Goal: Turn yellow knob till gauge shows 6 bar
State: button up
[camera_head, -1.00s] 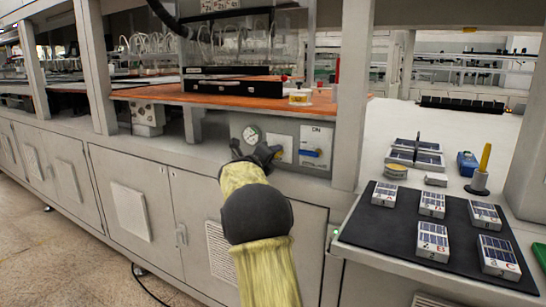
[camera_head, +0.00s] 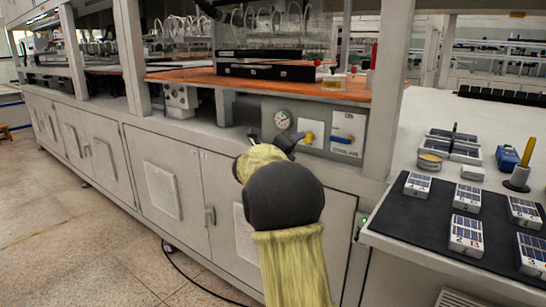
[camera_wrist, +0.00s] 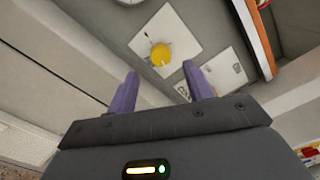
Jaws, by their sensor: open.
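The yellow knob (camera_wrist: 160,54) sits on a white square plate in the wrist view, beyond my fingertips and a little left of the middle line between them. In the head view the yellow knob (camera_head: 308,138) shows on the grey panel, just right of my gripper (camera_head: 270,140). The round gauge (camera_head: 283,119) is on the same panel, up and left of the knob. Its needle is too small to read. Only its edge shows in the wrist view (camera_wrist: 130,1). My gripper (camera_wrist: 163,88) is open and empty, its two purple fingers apart from the knob.
A white plate with a blue handle (camera_head: 341,139) is right of the knob. An orange work surface (camera_head: 190,76) juts out above the panel. A post (camera_head: 387,100) stands to the right. A black mat (camera_head: 413,220) with several small panel blocks lies at right.

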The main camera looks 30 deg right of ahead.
jog(key=v, duration=1.1)
jog(key=shift+a+p, duration=0.25)
jog(key=shift+p, duration=0.15)
jog(key=a+f+n+t+y, duration=0.5)
jog(key=a+f+n+y, duration=1)
jog(key=n, duration=0.8)
jog(key=s+a+f+n+g+y, duration=0.1)
jog(key=s+a+f+n+g, duration=0.3)
jog(key=s, duration=0.4)
jog(key=s+a+f+n+g, duration=0.1)
jog(key=s+f+n+g, duration=0.1)
jog(key=s+f+n, duration=0.35)
jog(key=s+a+f+n+g+y, duration=0.1)
jog(key=s+a+f+n+g, duration=0.3)
jog(key=s, duration=0.6)
notch_tip(320, 180, up, 36)
jog(key=p, duration=3.5)
jog(key=shift+d+r+n+t+p, duration=0.15)
jog(key=shift+d+n+t+p, duration=0.15)
jog(key=shift+d+n, duration=0.15)
